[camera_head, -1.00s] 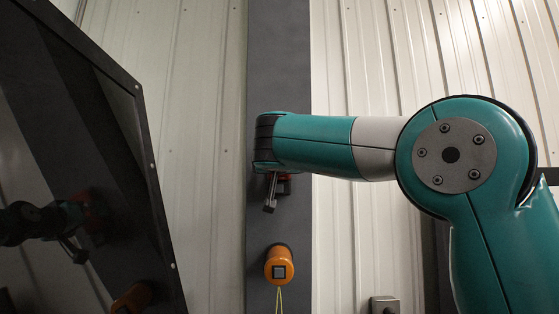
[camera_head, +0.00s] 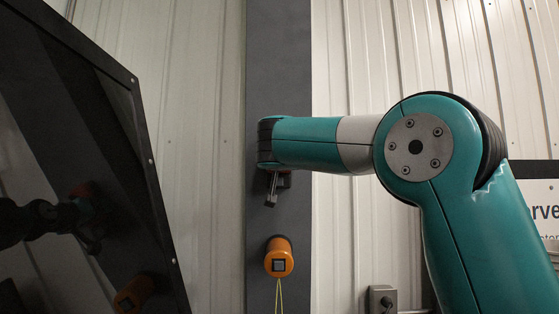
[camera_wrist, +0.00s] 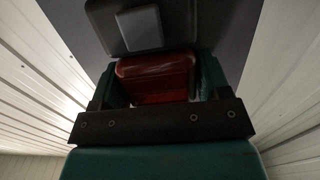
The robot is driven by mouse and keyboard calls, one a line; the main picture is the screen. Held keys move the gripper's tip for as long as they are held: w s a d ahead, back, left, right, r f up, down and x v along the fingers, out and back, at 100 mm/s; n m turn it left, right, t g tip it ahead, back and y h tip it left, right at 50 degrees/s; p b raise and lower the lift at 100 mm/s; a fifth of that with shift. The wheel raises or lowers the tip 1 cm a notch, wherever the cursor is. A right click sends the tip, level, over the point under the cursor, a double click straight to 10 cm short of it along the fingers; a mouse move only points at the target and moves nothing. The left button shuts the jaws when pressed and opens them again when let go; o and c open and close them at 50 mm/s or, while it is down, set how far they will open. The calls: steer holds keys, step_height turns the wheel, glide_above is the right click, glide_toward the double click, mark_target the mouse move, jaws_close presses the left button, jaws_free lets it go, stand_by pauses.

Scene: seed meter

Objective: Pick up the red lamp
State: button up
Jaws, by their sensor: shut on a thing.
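The red lamp (camera_wrist: 155,72) shows in the wrist view as a glossy red block between my gripper's two fingers. My gripper (camera_wrist: 160,90) is shut on it, with one finger at each side. In the head view my gripper (camera_head: 272,190) is in front of the dark column, pointing at it. The lamp is mostly hidden there by my wrist and finger. Whether the lamp is touching the column or apart from it, I cannot tell.
The dark column (camera_head: 279,50) stands against a pale ribbed wall (camera_head: 190,120). An orange cylinder (camera_head: 279,262) with a hanging cord is on it below my gripper. A dark glossy panel (camera_head: 110,180) stands at left. A grey box (camera_head: 382,299) is low on the wall.

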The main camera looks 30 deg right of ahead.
steer(key=s+a+r+b, duration=0.2)
steer(key=s+a, duration=0.3)
steer(key=s, duration=0.3)
steer(key=s+a+r+b, duration=0.2)
steer(key=s+a+r, duration=0.3)
steer(key=s, duration=0.3)
steer(key=shift+a+r, duration=0.15)
steer(key=shift+a, duration=0.15)
